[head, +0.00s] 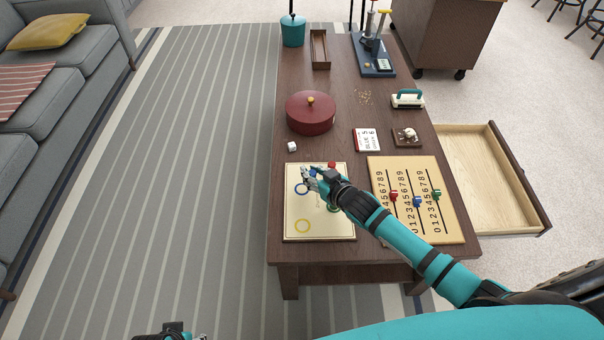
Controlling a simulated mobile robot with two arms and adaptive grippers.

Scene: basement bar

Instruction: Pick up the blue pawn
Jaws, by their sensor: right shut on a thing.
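A cream game board (295,205) lies at the near left of the wooden table, with colored rings printed on it. The blue pawn (313,171) shows as a small blue patch at the fingertips of my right gripper (311,176). My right gripper reaches over the board from the right and is shut on the pawn. Its fingers hide most of the pawn, and I cannot tell whether the pawn touches the board. A red piece (331,165) sits at the board's far edge. Part of my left gripper (172,332) shows at the bottom edge, away from the table.
A scoreboard (455,225) with colored sliders lies right of the board. A white die (292,146) and a red lidded pot (311,115) stand behind it. Cards (366,140) lie farther right. An open drawer (491,180) juts out from the table's right side.

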